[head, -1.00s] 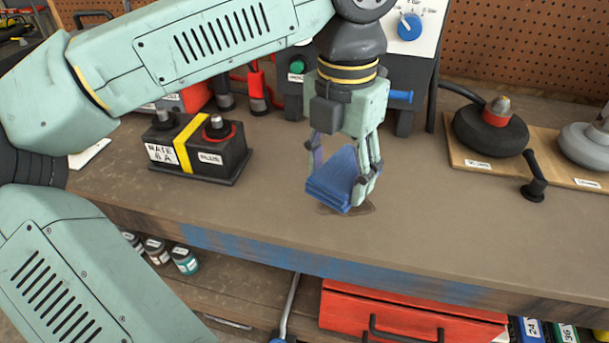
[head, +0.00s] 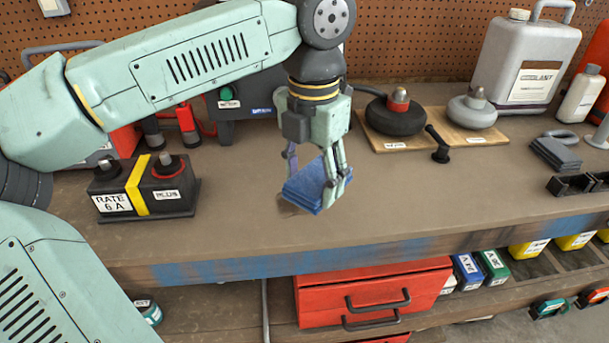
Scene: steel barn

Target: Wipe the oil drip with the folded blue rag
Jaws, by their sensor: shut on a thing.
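My gripper (head: 318,178) is shut on the folded blue rag (head: 303,190), which hangs tilted between its fingers. The rag's lower edge is at or just above the top of the workbench (head: 400,195); I cannot tell whether it touches. A dark oil drip (head: 288,208) shows on the bench at the rag's lower left. The rest of the drip is hidden behind the rag.
A battery with a yellow strap (head: 143,187) stands to the left. Two round-based items, one black (head: 396,115) and one grey (head: 472,109), sit on boards behind right. A large grey jug (head: 527,62) stands at the back right. The bench's front edge is close; red drawers (head: 375,290) are below.

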